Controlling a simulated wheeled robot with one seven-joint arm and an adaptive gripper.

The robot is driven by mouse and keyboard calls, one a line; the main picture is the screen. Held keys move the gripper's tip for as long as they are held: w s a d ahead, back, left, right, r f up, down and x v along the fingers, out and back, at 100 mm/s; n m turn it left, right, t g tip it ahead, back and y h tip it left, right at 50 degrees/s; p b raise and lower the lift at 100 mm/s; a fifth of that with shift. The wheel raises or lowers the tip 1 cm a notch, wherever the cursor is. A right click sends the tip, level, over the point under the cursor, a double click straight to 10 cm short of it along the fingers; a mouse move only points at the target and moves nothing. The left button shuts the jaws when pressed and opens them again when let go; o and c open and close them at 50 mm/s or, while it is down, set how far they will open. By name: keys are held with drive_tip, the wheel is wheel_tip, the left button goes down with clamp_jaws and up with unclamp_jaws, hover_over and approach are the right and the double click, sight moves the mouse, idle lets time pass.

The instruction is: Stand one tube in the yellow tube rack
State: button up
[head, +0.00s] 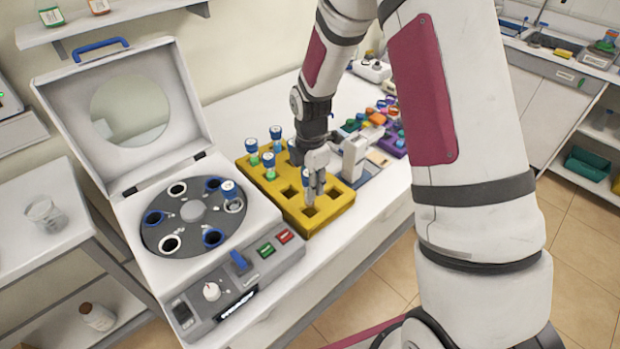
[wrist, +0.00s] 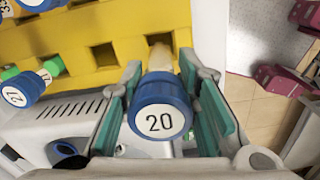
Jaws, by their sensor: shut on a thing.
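The yellow tube rack (head: 333,209) stands on the white counter, right of the centrifuge. My gripper (head: 312,190) is over the front part of the rack, shut on a tube. In the wrist view the held tube (wrist: 160,120) has a blue cap marked 20 and sits between the green-lined fingers. Its lower end meets or lies just over a square hole of the rack (wrist: 140,20); I cannot tell how deep it is. Several other blue-capped tubes (head: 269,166) stand at the rack's back left. Empty square holes show near the held tube.
The open centrifuge (head: 192,212) stands left of the rack, with a blue-capped tube (head: 231,193) in its rotor. A grey-white device (head: 355,155) and a purple rack (head: 392,143) of coloured items lie behind right. A beaker (head: 46,214) stands on the left side table.

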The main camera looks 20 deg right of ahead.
drive_tip(key=shift+f, duration=0.45)
drive_tip(key=shift+f+b, duration=0.65)
drive_tip(key=shift+f, duration=1.95)
idle(1.3)
idle(0.7)
drive_tip(key=o, duration=1.2)
